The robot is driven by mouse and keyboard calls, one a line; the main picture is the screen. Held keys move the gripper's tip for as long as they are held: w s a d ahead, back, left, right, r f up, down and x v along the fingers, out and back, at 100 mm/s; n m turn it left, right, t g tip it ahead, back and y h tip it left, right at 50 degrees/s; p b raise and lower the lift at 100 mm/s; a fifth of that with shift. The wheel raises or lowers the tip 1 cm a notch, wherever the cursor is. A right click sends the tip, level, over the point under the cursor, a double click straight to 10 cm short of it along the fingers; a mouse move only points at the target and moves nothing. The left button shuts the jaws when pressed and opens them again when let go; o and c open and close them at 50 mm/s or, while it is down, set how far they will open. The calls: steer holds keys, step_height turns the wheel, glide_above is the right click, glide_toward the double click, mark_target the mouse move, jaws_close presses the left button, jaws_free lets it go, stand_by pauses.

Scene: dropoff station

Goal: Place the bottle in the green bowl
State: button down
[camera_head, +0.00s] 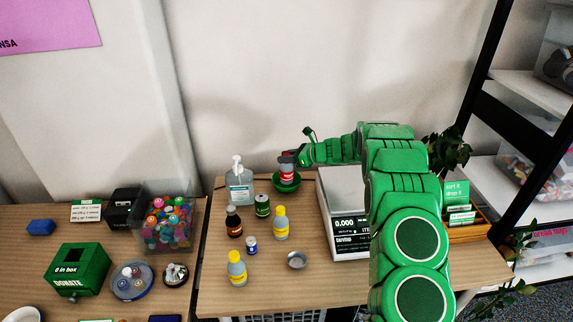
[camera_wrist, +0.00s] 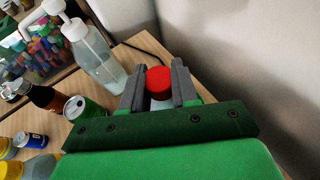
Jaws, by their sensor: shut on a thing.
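The bottle (camera_head: 286,172) is held upright at the green bowl (camera_head: 286,187) at the back of the table. Its red cap (camera_wrist: 159,80) shows between my fingers in the wrist view. My gripper (camera_head: 287,160) is shut on the bottle from above and to the right in the head view. The bottle's lower end overlaps the bowl in the picture; I cannot tell whether it touches the bowl's bottom. The bowl is hidden in the wrist view.
A pump bottle (camera_head: 240,186) stands just left of the bowl. A brown bottle (camera_head: 233,222), a green can (camera_head: 262,206), yellow bottles (camera_head: 281,222) and a small metal dish (camera_head: 297,260) stand in front. A scale (camera_head: 345,226) is at right.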

steer(key=shift+w+f, duration=0.2)
steer(key=shift+f, duration=1.55)
steer(key=c, duration=0.9)
jaws_free()
steer(key=shift+f, duration=0.1)
steer(key=shift+o, duration=0.2)
